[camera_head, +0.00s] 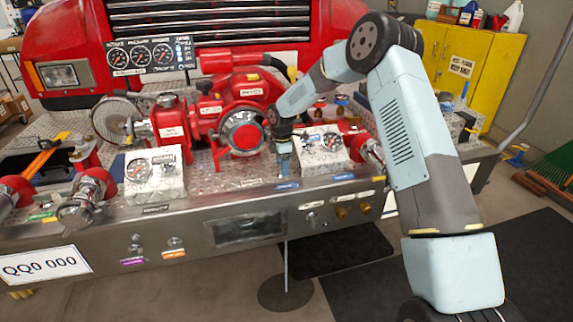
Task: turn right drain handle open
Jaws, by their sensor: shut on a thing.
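My gripper (284,165) points down at the pump deck, just left of the right white gauge box (318,150) and right of the round silver pump cap. It is shut on a small part, the drain handle, above a blue label (287,185) on the deck edge. The handle is mostly hidden behind my gripper and is too small to make out, so I cannot tell its angle.
The red pump (243,120) stands close to the left of my gripper. The left gauge box (155,172) and silver outlets (84,200) are further left. A red outlet (369,150) is at right. A yellow cabinet (468,72) stands behind my arm.

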